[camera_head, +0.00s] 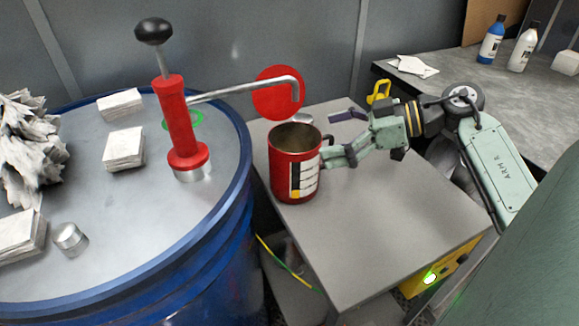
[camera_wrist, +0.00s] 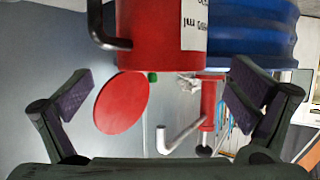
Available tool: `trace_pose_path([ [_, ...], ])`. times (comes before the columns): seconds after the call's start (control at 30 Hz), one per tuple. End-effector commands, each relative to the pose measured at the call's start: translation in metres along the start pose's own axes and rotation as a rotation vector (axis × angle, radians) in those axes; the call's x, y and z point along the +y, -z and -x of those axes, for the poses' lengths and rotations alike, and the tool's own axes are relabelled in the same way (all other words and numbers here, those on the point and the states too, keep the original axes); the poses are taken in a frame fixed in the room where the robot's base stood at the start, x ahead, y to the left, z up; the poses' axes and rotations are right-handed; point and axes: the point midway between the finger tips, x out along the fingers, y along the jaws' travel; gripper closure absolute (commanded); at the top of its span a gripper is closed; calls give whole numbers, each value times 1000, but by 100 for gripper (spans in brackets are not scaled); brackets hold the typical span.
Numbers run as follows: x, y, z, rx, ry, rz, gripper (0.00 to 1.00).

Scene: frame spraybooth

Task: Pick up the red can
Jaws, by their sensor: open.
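My gripper (camera_head: 336,137) is open just right of the can. One finger reaches close to the can's right wall by the label; I cannot tell whether it touches. In the wrist view, the can (camera_wrist: 160,35) shows at the top, its handle to the left. The open fingers of my gripper (camera_wrist: 160,92) are spread below it at either side, with nothing between the pads.
A blue drum (camera_head: 225,235) with a red hand pump (camera_head: 176,120), paper stacks and a small metal cylinder (camera_head: 69,238) stands left. The pump's spout extends behind the can. A grey table (camera_head: 375,220) is clear in front. Bottles (camera_head: 492,40) stand on the back-right bench.

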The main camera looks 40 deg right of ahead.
Motion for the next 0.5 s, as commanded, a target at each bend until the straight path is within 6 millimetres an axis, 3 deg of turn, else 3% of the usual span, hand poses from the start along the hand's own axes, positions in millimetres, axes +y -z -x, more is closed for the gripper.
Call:
trace_pose_path([
  [0.27,-1,2,-25,2,2,1,0],
  [0.5,-3,0,-61,2,4,3,0],
])
